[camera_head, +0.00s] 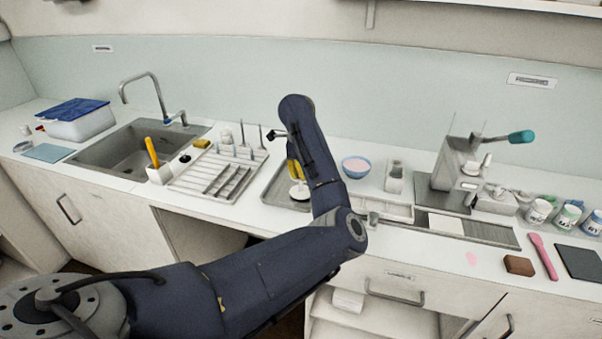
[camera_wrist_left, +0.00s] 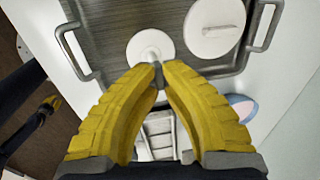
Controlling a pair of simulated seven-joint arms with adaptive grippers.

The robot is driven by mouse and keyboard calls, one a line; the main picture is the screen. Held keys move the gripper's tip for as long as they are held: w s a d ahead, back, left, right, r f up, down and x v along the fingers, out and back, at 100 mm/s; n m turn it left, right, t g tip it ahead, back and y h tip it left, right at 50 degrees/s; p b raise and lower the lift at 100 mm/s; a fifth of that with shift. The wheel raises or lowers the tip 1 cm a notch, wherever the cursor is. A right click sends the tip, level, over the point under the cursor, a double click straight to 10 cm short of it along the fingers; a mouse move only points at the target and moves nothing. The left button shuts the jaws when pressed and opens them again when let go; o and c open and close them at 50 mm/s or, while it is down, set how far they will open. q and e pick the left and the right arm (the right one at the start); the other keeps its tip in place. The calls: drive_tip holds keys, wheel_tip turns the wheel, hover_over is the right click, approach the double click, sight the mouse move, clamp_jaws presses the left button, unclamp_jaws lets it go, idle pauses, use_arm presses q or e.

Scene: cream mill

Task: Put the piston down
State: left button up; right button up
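The piston (camera_wrist_left: 148,45) shows in the left wrist view as a white round disc with a thin stem. My left gripper (camera_wrist_left: 158,70) has its yellow fingertips closed together at the stem's end, with the disc just beyond them. In the head view my left gripper (camera_head: 296,176) points down over the grey metal tray (camera_head: 272,190), and the white disc (camera_head: 299,191) sits below its fingers. I cannot tell whether the disc touches the tray. My right gripper (camera_wrist_left: 49,103) seems to show small and dark beyond the counter's edge; its opening is unclear.
A white lid (camera_wrist_left: 216,25) with a handle lies in the tray beside the piston. A blue bowl with pink contents (camera_head: 355,166) stands right of the tray. The drying rack (camera_head: 205,175) is left of it, and the mill (camera_head: 455,175) stands farther right.

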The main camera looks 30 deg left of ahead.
use_arm(q)
drive_tip(key=o, duration=0.4)
drive_tip(key=r, duration=0.4)
drive_tip(key=s+r, duration=0.1)
drive_tip(key=r, duration=0.7)
drive_tip(key=shift+s+d, duration=0.2)
drive_tip(key=shift+s, duration=0.2)
